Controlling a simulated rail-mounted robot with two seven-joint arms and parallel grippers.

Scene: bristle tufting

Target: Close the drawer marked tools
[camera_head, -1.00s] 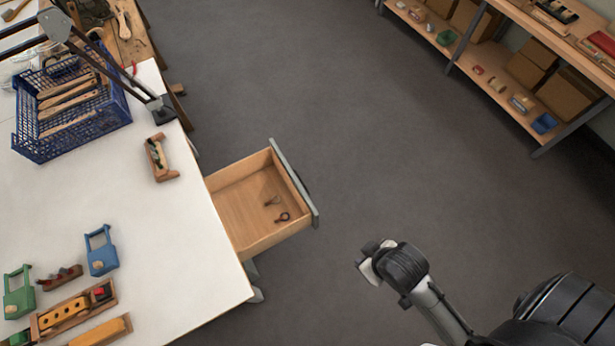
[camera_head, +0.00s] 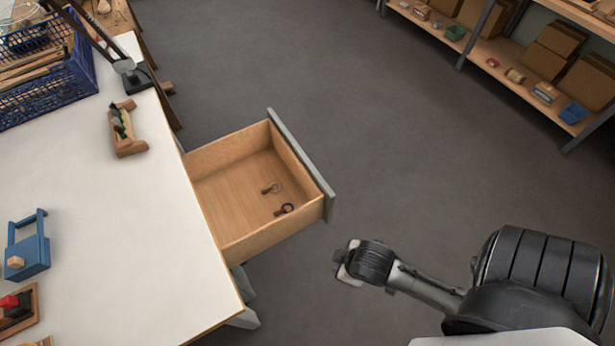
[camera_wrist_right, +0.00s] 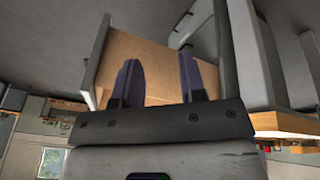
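The wooden drawer (camera_head: 232,184) stands pulled out from the right side of the white-topped bench, with two small dark ring-ended items inside. Its grey front panel (camera_head: 303,165) faces away from the head camera, so no marking can be read. In the right wrist view the drawer's wooden underside (camera_wrist_right: 150,48) shows beyond the fingers. My right gripper (camera_head: 345,264) is to the right of and nearer than the drawer front, apart from it. In the right wrist view its two fingers (camera_wrist_right: 160,82) stand apart with nothing between them. My left gripper is not in view.
The bench top (camera_head: 130,235) holds a blue crate (camera_head: 48,97), a wooden tool (camera_head: 126,130) and a blue block-like item (camera_head: 27,250). A shelf unit (camera_head: 508,85) with boxes stands at the back right. The grey floor (camera_head: 330,70) between them is clear.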

